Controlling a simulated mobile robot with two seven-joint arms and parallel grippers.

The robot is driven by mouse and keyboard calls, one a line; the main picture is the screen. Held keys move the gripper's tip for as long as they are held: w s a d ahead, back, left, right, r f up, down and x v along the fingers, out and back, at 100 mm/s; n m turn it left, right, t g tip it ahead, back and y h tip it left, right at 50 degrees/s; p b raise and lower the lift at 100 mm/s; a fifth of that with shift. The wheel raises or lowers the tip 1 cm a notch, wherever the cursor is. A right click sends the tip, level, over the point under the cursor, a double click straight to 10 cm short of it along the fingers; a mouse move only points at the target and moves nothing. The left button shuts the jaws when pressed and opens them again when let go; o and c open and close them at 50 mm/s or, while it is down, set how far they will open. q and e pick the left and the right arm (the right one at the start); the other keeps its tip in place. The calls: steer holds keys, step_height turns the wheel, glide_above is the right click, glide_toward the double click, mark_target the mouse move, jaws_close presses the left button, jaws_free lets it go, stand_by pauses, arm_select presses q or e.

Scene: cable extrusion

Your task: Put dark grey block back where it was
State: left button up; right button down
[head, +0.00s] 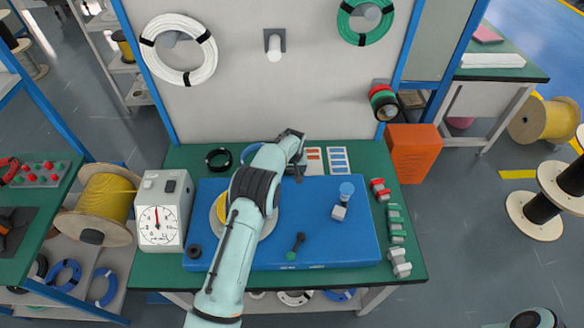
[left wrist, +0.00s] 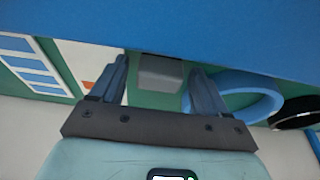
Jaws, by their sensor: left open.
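A dark grey block (left wrist: 160,73) shows in the left wrist view, between the two fingers of my left gripper (left wrist: 162,90). A gap shows on each side of it, so the fingers appear apart from it. It lies by the edge of the blue mat (left wrist: 200,25), against the green tabletop. In the head view my left arm reaches over the mat to the table's back part, with the gripper (head: 298,168) near the back edge of the mat; the block cannot be made out there. My left gripper is open. My right gripper is not in view.
A blue ring (left wrist: 240,95) lies beside the gripper, and colored cards (head: 338,160) lie on its other side. On the mat are a light grey piece (head: 338,212), a blue-topped cylinder (head: 346,188) and a green-tipped tool (head: 297,245). A dial gauge (head: 158,220) stands left.

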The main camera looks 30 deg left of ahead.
arm_select(q)
steer(key=shift+r, duration=0.15)
steer(key=b+v, duration=0.1)
steer(key=v, duration=1.1)
steer(key=shift+d, duration=0.1)
